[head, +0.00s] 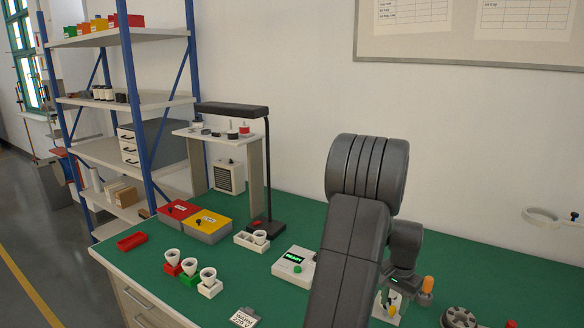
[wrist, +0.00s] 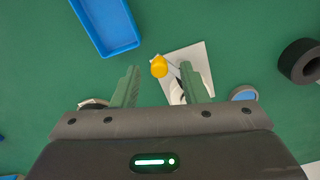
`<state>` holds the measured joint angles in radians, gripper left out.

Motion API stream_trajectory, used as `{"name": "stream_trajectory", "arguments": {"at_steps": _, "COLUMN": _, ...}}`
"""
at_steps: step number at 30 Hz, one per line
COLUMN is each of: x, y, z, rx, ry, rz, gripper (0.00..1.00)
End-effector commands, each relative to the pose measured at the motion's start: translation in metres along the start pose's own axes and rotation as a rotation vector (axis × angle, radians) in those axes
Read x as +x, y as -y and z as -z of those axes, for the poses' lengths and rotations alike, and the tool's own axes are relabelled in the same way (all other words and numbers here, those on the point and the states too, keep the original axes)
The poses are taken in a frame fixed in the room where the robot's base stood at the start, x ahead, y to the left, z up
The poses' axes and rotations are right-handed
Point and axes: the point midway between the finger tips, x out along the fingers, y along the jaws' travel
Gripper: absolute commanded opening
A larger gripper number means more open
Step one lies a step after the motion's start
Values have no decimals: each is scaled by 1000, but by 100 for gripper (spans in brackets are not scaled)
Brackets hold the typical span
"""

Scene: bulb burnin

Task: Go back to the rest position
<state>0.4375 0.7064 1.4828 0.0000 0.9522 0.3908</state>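My gripper (wrist: 158,78) is open in the wrist view, its two green fingers apart over the green bench top. Nothing is held between the fingers. A yellow knob (wrist: 160,66) on a white plate (wrist: 200,62) shows below and between the fingertips; whether anything touches it I cannot tell. In the head view my gripper (head: 398,285) is low at the right, partly hidden behind my dark arm.
A blue tray (wrist: 105,25) and a dark ring (wrist: 302,62) lie near my gripper. A device with a lit green display (head: 294,259), a lamp (head: 268,180), a red box (head: 178,212) and a yellow box (head: 207,226) stand on the bench. The shelf rack (head: 140,120) is at left.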

Motion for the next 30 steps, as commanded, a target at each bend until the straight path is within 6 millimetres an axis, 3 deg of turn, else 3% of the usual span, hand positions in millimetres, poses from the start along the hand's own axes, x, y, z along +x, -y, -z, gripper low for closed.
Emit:
{"name": "stream_trajectory", "arguments": {"at_steps": 20, "x": -131, "y": 0, "z": 0, "rx": -1, "ry": -4, "rz": 2, "gripper": 40}}
{"name": "stream_trajectory", "arguments": {"at_steps": 30, "x": -57, "y": 0, "z": -1, "rx": -1, "ry": 5, "rz": -2, "gripper": 40}}
